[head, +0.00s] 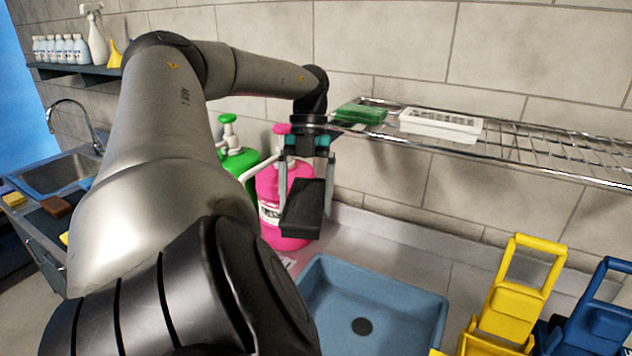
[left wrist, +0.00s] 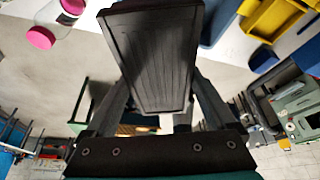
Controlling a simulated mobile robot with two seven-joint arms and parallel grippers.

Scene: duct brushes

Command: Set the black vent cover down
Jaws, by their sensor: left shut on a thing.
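The black vent cover (head: 303,209) is a dark slatted rectangle. It hangs from my left gripper (head: 307,165), whose fingers are shut on it. It is in the air in front of the pink jug and beside the blue basin, below the level of the wire shelf. In the left wrist view the vent cover (left wrist: 158,55) fills the upper middle, its ribbed face toward the camera, between the two fingers (left wrist: 160,112). My right gripper is in neither view.
A wire shelf (head: 545,143) on the wall holds a white vent cover (head: 440,124) and a green block (head: 360,114). Below are a pink jug (head: 288,190), a green jug (head: 238,163), a blue basin (head: 425,305), a yellow caddy (head: 510,300) and a blue caddy (head: 600,315).

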